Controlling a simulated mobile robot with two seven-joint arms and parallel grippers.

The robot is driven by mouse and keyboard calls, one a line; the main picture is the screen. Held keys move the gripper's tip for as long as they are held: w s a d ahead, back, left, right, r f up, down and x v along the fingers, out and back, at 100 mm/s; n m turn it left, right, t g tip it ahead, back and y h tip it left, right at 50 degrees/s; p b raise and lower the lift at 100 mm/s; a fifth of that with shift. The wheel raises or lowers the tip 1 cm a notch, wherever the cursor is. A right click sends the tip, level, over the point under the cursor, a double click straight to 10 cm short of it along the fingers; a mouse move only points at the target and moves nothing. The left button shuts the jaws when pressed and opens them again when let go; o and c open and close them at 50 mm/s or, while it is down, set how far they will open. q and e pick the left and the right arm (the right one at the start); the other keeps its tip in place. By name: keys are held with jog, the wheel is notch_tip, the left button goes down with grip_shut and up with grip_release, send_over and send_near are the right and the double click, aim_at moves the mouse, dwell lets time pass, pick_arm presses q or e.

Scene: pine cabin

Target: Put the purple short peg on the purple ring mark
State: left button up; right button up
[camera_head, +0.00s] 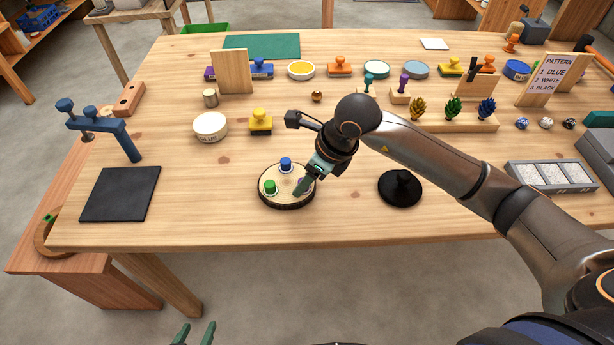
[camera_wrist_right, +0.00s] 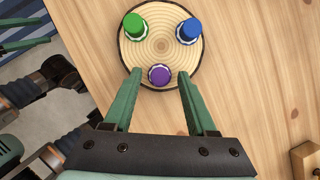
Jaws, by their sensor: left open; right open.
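The purple short peg (camera_wrist_right: 160,75) stands upright on the round wood slice (camera_wrist_right: 160,14), near its rim on my gripper's side. A pale ring edge shows around its base; the purple ring mark itself I cannot make out clearly. My right gripper (camera_wrist_right: 159,74) is open, with one finger on each side of the purple peg and gaps visible. In the head view, my right gripper (camera_head: 302,187) comes down over the slice (camera_head: 287,203) and partly hides the purple peg (camera_head: 305,182). My left gripper (camera_head: 195,334) is open and empty, low in front of the table.
A green peg (camera_head: 269,187) and a blue peg (camera_head: 286,164) also stand on the slice. A black knobbed disc (camera_head: 400,188) sits to its right, a dark square mat (camera_head: 120,194) to its left. A yellow stamp (camera_head: 261,121) and glue tub (camera_head: 210,126) stand behind.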

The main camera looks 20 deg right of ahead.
jog(key=shift+d+r, duration=0.1)
jog(key=shift+r, duration=0.3)
jog(key=v, duration=1.1)
jog(key=shift+s+r, duration=0.15)
jog(key=shift+r, duration=0.05)
jog(key=shift+d, duration=0.1)
